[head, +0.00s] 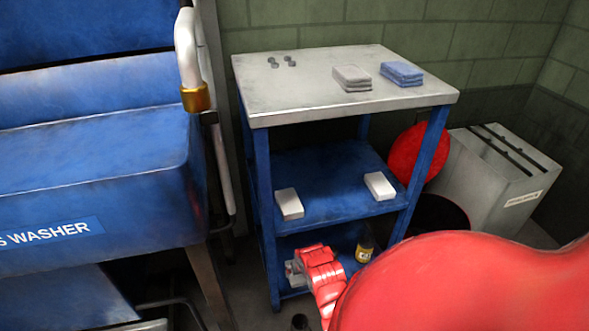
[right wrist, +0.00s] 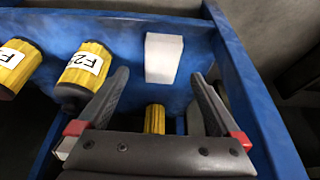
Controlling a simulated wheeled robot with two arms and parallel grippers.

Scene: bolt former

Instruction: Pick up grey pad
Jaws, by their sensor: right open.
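A stack of grey pads (head: 352,77) lies on the grey top of the blue cart, left of a stack of blue pads (head: 401,74). My right gripper (right wrist: 160,79) is open and empty in the right wrist view. Its fingers are spread over a blue shelf, with a white block (right wrist: 164,56) beyond and between the tips. In the head view, my red right wrist reaches low in front of the cart, well below the grey pads; its fingertips are unclear there. The grey pads do not show in the right wrist view. My left gripper is not in view.
The cart top (head: 300,95) is mostly clear, with small dark pieces (head: 282,62) at its back left. White blocks (head: 289,204) sit on the middle shelf. Yellow containers (right wrist: 88,66) stand close to my right gripper. A blue washer (head: 90,150) stands left, a grey bin (head: 490,180) right.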

